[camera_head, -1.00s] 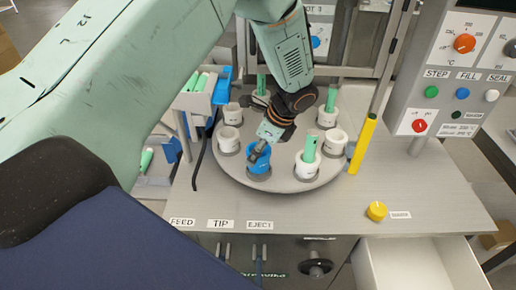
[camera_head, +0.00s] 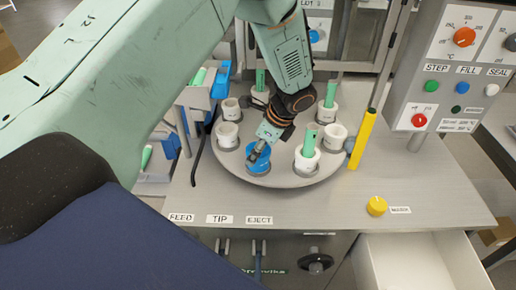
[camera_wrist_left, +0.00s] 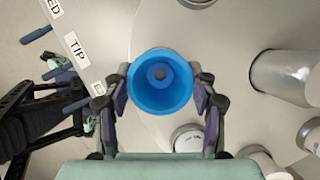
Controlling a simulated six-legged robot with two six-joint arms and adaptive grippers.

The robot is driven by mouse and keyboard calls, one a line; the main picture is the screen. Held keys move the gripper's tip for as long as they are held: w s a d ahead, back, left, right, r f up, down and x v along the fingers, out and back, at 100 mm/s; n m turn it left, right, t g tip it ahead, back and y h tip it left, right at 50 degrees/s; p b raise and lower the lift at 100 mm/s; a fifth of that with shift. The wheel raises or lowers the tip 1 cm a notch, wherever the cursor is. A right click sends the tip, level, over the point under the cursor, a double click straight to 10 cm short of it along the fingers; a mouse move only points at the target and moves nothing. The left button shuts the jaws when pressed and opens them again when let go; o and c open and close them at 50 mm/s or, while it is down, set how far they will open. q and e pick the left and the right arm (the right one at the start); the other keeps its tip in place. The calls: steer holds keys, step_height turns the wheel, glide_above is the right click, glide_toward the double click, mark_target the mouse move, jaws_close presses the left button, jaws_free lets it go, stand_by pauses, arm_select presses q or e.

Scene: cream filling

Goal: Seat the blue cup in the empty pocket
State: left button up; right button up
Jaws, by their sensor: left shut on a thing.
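The blue cup (camera_head: 262,160) is at the front edge of the round plate (camera_head: 226,166), over a dark ring-shaped pocket (camera_head: 258,171). My left gripper (camera_head: 257,152) comes down from above and is shut on the cup. In the left wrist view the blue cup (camera_wrist_left: 161,82) sits between the two fingers of my left gripper (camera_wrist_left: 162,98), and I look into its hollow inside. The cup looks about upright. Whether its base rests fully in the pocket is hidden. My right gripper is not in view.
Several white cups stand around the plate, some with green sticks; one white cup (camera_head: 307,162) is just right of the blue cup. A yellow post (camera_head: 362,140) stands at the plate's right. A yellow knob (camera_head: 377,206) is on the bench, and a drawer (camera_head: 425,262) is open below.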

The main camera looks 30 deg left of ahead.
arm_select(q)
steer(key=shift+f, duration=0.2)
steer(key=o, duration=1.1)
steer(key=shift+d, duration=0.15)
steer(key=shift+o, duration=0.7)
steer(key=shift+r, duration=0.1)
steer(key=shift+a, duration=0.2)
